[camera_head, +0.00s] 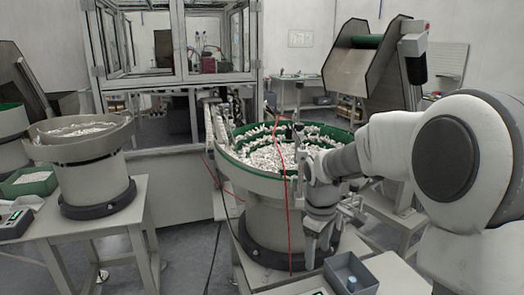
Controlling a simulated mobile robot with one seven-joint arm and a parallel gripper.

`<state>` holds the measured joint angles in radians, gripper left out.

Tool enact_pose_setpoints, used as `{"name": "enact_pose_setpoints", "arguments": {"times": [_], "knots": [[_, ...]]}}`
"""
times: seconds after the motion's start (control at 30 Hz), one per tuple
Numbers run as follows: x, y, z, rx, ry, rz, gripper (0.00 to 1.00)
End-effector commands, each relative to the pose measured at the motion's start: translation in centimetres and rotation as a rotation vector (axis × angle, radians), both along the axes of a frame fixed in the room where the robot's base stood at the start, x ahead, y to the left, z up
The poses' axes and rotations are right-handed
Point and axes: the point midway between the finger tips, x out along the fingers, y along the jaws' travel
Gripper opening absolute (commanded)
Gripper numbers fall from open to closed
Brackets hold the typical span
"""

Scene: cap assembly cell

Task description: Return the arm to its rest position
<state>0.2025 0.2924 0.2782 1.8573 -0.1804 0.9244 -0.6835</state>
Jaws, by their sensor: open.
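My gripper (318,246) hangs at the end of my arm, which reaches in from the right side. It points down in front of the green-rimmed bowl feeder (262,187), to the left of a small grey bin (372,283). Its fingers are apart and I see nothing held between them. The bin holds a small blue-grey round piece (351,281). My arm hides part of the bowl's right side.
The bowl holds many white caps (265,157), and a red cable (287,215) hangs down its front. A second feeder (92,170) stands on a table at left. A framed machine enclosure (180,78) stands behind. A hopper (360,62) stands at back right.

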Motion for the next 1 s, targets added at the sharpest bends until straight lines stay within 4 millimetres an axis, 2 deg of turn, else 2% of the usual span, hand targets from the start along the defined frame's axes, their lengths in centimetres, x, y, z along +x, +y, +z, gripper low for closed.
{"name": "enact_pose_setpoints", "arguments": {"times": [0.03,0.2,0.5,0.7,0.8,1.0], "knots": [[-1.2,0.0,2.4,-0.007,-0.028,-0.039,0.74],[-5.2,-0.1,7.3,-0.006,-0.107,-0.185,0.74],[-12.8,-0.3,13.6,0.060,-0.248,-0.447,0.74],[-17.9,-0.3,16.1,0.152,-0.333,-0.616,0.74],[-20.0,-0.3,16.7,0.202,-0.365,-0.689,0.74],[-22.6,-0.1,16.9,0.281,-0.397,-0.783,0.74]]}}
